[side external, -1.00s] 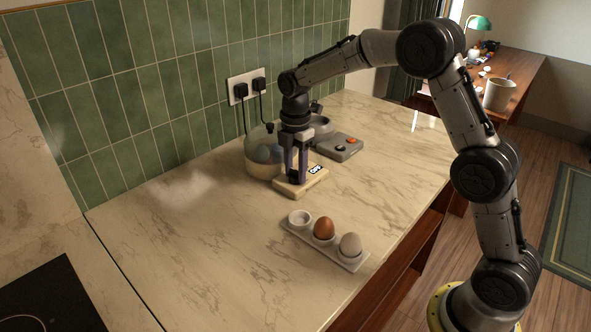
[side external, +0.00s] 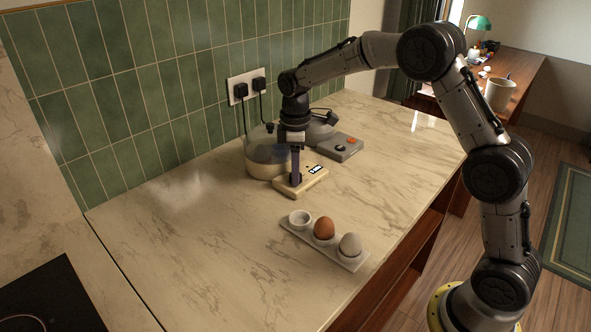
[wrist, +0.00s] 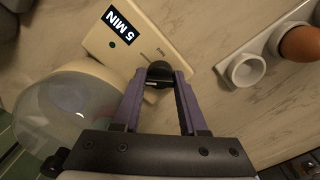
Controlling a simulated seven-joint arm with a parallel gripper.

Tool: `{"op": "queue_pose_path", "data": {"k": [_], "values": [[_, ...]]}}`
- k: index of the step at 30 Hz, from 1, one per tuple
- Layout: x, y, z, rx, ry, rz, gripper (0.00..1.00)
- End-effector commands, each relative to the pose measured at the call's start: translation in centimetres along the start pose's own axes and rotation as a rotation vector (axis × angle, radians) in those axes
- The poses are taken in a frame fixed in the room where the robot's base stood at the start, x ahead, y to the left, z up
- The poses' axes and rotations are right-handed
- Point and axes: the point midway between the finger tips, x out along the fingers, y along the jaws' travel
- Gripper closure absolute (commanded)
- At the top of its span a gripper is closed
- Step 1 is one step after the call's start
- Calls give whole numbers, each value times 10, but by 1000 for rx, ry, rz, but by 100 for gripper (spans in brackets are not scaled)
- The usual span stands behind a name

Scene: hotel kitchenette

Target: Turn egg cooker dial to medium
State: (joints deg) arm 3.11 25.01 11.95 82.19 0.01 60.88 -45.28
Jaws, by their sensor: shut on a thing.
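The egg cooker (side external: 257,170) stands near the tiled wall, with a cream base and clear dome. Its flat front panel (side external: 318,183) carries a dark label that reads "5 MIN" in the wrist view (wrist: 119,26). The black dial (wrist: 159,70) sits on this panel and shows a pale pointer mark. My gripper (wrist: 160,80) is shut on the dial, one purple finger on each side. In the side view my gripper (side external: 295,181) points straight down at the panel, and its fingers hide the dial. Small print beside the dial is too small to read.
A white egg tray (side external: 345,262) in front holds a brown egg (side external: 324,228), a pale egg (side external: 350,245) and an empty cup (side external: 299,218). A grey appliance (side external: 343,149) with a red button stands behind right.

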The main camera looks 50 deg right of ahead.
Motion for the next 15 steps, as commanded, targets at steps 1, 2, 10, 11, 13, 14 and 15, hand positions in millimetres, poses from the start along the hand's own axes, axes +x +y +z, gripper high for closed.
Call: {"op": "queue_pose_path", "data": {"k": [1, 2, 10, 11, 13, 14, 15], "values": [[-1, 0, 0, 43, 1, 1, 100], [-1, 0, 0, 71, 1, 2, 100], [-2, 0, 0, 325, 2, 1, 100], [-2, 0, 0, 352, 2, 1, 100], [-2, 0, 0, 412, 2, 1, 100], [-2, 0, 0, 437, 2, 1, 100], [-2, 0, 0, 469, 2, 1, 100]]}}
